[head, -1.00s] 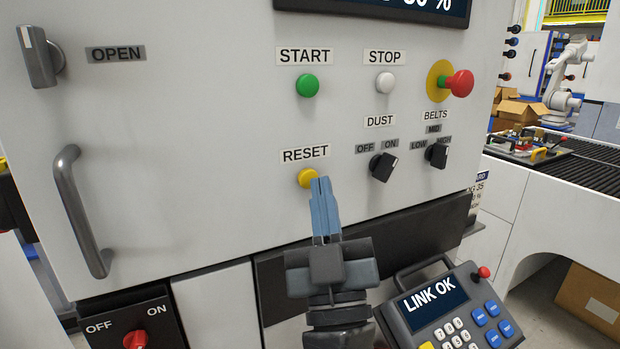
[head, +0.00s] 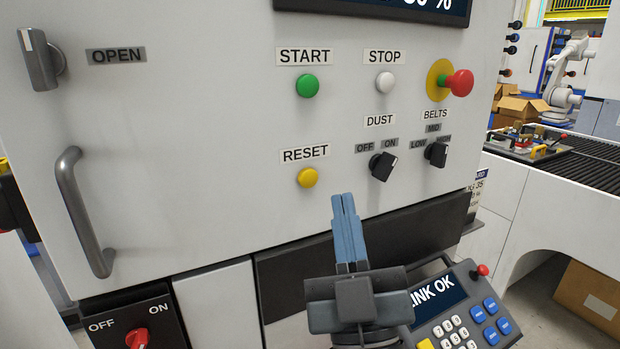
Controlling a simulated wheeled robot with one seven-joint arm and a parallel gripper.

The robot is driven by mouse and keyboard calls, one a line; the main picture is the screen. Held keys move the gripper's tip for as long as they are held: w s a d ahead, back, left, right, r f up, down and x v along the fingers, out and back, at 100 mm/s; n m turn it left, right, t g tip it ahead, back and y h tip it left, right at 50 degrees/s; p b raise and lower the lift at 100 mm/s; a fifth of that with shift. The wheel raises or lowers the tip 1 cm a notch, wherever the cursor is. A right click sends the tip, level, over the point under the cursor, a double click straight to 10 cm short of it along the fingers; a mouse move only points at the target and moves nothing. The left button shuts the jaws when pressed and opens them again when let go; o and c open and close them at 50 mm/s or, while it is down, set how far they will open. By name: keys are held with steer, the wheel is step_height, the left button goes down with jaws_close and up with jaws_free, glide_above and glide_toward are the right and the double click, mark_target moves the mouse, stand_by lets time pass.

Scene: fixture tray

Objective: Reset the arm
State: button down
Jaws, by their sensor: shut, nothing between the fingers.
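My gripper (head: 342,200) is shut and empty, its blue fingers together and pointing up toward the white panel. It is below and to the right of the yellow button (head: 308,178) under the RESET label (head: 305,155), apart from it. The whole yellow button shows. My gripper's body covers the left part of the keypad pendant (head: 468,330), whose screen partly reads "INK OK".
The panel also carries a green START button (head: 307,86), a white STOP button (head: 385,82), a red emergency knob (head: 459,83), and black DUST (head: 383,166) and BELTS (head: 437,154) knobs. A handle (head: 82,212) sticks out at left. A conveyor (head: 590,165) stands at right.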

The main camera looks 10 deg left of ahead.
steer(key=s+d+f+m+g+h, duration=0.3)
steer(key=s+d+f+g+h, duration=0.15)
steer(key=s+d+f, duration=1.1)
steer(key=s+d+f+m+g+h, duration=0.1)
steer(key=s+d+f+m+g, duration=0.1)
steer(key=s, duration=0.8)
steer(key=s+d+f+m+g+h, duration=0.2)
steer(key=s+d+f+g, duration=0.2)
steer(key=s, duration=0.5)
steer(key=shift+s+d, duration=0.3)
steer(key=shift+s, duration=0.1)
